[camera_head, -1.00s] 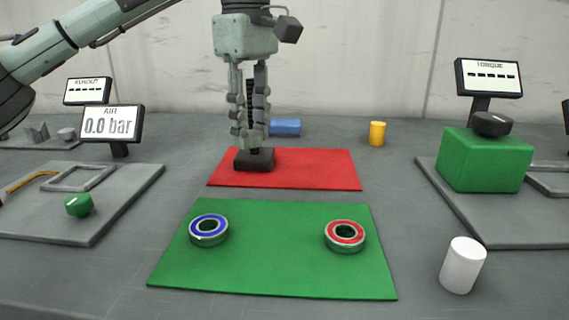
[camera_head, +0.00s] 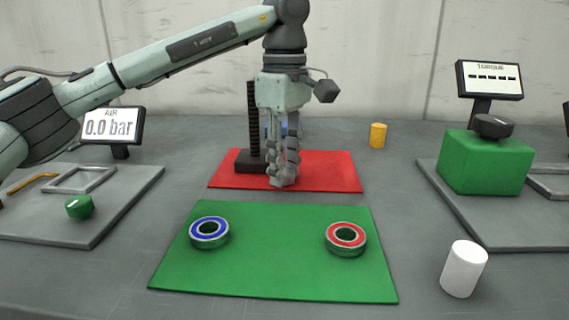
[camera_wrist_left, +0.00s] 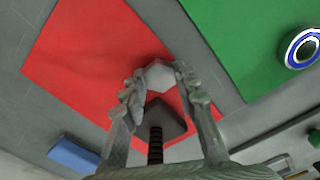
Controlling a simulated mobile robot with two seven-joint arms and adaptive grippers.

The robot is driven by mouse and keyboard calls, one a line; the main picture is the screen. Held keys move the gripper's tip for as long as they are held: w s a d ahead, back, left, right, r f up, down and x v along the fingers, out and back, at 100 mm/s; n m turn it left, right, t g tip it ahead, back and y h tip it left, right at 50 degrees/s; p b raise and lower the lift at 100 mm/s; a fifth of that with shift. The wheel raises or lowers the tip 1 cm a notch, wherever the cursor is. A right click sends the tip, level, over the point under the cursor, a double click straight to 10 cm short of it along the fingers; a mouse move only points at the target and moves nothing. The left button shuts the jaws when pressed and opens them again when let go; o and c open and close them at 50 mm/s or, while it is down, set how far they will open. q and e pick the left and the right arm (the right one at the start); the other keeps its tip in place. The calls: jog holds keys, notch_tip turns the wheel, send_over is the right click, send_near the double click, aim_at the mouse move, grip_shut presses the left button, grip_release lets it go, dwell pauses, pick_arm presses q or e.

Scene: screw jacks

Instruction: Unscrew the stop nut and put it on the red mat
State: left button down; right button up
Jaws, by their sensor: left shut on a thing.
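A screw jack with a dark base (camera_head: 244,166) and an upright black threaded post (camera_head: 253,112) stands on the left part of the red mat (camera_head: 330,172). My left gripper (camera_head: 284,182) points down just right of the post, low over the mat. In the left wrist view its fingertips are shut on a grey hexagonal stop nut (camera_wrist_left: 160,74), clear of the post (camera_wrist_left: 155,146). In the head view the fingers hide most of the nut. I cannot tell whether the nut touches the mat. My right gripper is out of view.
A green mat (camera_head: 275,270) in front bears a blue-ringed bearing (camera_head: 209,231) and a red-ringed bearing (camera_head: 346,238). A white cylinder (camera_head: 464,268), a yellow cylinder (camera_head: 378,135) and a green block (camera_head: 485,162) stand to the right. The right part of the red mat is clear.

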pick_arm(q)
jog(key=shift+f, duration=0.2)
jog(key=c, duration=1.2)
grip_release()
jog(key=shift+r, duration=0.1)
jog(key=shift+o, duration=0.2)
